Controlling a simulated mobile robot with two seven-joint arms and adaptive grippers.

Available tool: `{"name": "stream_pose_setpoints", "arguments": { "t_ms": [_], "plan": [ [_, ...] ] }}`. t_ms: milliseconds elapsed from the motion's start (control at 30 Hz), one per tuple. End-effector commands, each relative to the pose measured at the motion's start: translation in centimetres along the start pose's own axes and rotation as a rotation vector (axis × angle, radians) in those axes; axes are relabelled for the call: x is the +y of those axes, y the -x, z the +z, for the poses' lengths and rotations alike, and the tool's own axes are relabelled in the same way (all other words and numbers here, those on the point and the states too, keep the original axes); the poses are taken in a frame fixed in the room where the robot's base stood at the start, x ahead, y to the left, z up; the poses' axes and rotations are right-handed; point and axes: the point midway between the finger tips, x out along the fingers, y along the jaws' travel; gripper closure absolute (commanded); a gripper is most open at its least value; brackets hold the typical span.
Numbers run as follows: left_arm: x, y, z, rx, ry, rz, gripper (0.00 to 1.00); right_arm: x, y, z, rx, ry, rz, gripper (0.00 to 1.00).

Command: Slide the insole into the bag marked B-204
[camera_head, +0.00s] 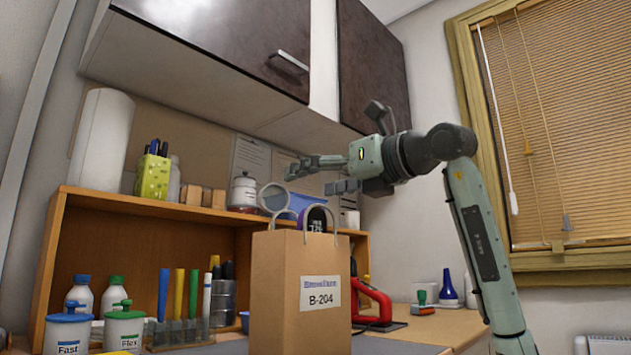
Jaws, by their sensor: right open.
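A brown paper bag (278,285) stands upright on the worktop, with two looped handles at its top. My right gripper (310,181) reaches in from the right and points left, above the bag's handles. Its fingers are apart and nothing shows between them. No insole can be seen, and the inside of the bag is hidden. My left gripper is not in view.
A wooden shelf unit (150,207) stands behind the bag, with a pen holder (153,177) and jars on top. Lidded tubs (123,328) and upright coloured tools (179,295) are left of the bag. A red tool (376,300) is to its right. Wall cabinets (372,65) hang above.

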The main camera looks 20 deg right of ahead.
Motion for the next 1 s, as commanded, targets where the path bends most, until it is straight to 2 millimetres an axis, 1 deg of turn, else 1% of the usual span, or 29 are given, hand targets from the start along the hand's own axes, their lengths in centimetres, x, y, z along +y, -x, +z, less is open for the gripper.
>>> {"name": "stream_pose_setpoints", "arguments": {
  "t_ms": [167, 400, 500, 600, 767, 1000],
  "plan": [
    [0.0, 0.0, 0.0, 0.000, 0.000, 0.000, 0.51, -0.1, 2.7, 0.1, -0.005, 0.004, -0.004, 0.26],
    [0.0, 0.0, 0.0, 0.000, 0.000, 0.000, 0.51, -0.1, 7.9, 0.1, -0.004, 0.003, -0.004, 0.26],
    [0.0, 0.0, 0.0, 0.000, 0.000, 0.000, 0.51, -0.1, 9.6, 0.1, -0.003, 0.002, -0.004, 0.26],
    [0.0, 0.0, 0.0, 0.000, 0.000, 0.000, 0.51, -0.1, 10.8, 0.1, -0.003, 0.002, -0.003, 0.26],
    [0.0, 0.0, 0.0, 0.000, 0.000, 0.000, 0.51, 0.0, 11.7, 0.0, -0.002, 0.001, 0.000, 0.26],
    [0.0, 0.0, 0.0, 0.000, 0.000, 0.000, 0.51, 0.0, 11.8, 0.0, -0.001, 0.000, 0.000, 0.26]
  ]
}}
